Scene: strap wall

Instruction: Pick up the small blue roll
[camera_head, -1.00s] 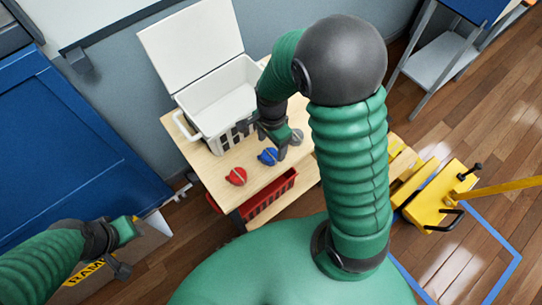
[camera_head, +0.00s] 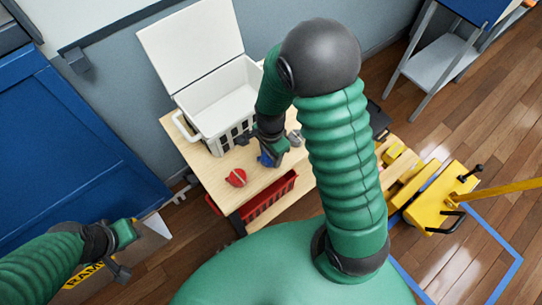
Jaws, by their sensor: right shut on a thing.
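The small blue roll (camera_head: 265,160) is on the wooden table (camera_head: 215,168), partly hidden by my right gripper. My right gripper (camera_head: 267,153) is over it and shut on it. I cannot tell whether the roll touches the tabletop. My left gripper (camera_head: 128,250) is at the lower left, far from the table; its fingers are too unclear to tell open from shut.
A red roll (camera_head: 236,177) lies left of the blue one, and a grey roll (camera_head: 295,138) to its right. A white open-lidded crate (camera_head: 190,129) stands behind. A red crate (camera_head: 283,187) is under the tabletop. A yellow pallet jack (camera_head: 437,203) is on the floor.

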